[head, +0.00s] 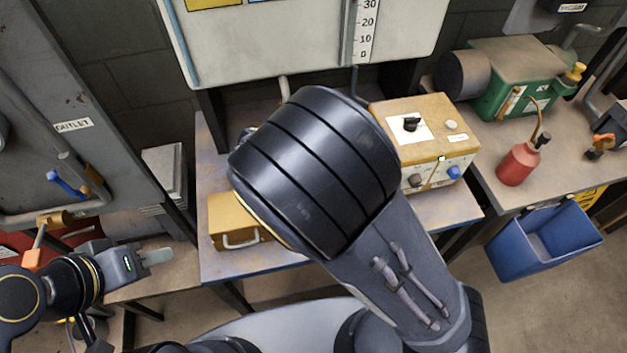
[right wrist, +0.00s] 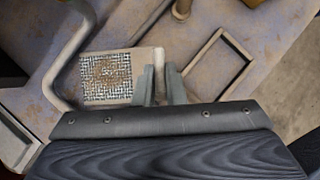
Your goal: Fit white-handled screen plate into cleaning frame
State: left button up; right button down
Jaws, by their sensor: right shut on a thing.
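In the right wrist view the screen plate (right wrist: 107,78) lies flat on the worn table, with a mesh face and brown dirt on it. Its white handle (right wrist: 158,62) is at its right edge. My right gripper (right wrist: 161,84) is shut on this handle. The cleaning frame (right wrist: 238,47), an empty rectangular outline, lies to the right of the gripper, apart from the plate. In the head view my right arm hides the plate, the frame and the right gripper. My left gripper (head: 157,257) is at the lower left, away from them; its finger gap is unclear.
A yellow box with a handle (head: 233,222) stands on the table's left part, and a control box with knobs (head: 428,135) at the back right. A bent grey tube (right wrist: 62,60) runs left of the plate. A blue bin (head: 540,245) stands at the right.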

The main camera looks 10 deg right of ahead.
jog(key=d+f, duration=0.1)
jog(key=f, duration=0.1)
jog(key=w+d+f, duration=0.1)
jog(key=d+f, duration=0.1)
jog(key=f, duration=0.1)
jog(key=f+p, duration=0.1)
jog(key=f, duration=0.1)
jog(key=shift+w+d, duration=0.1)
jog(key=shift+d, duration=0.25)
jog(key=shift+f, duration=0.35)
jog(key=c, duration=1.5)
grip_release()
jog(key=shift+a, duration=0.1)
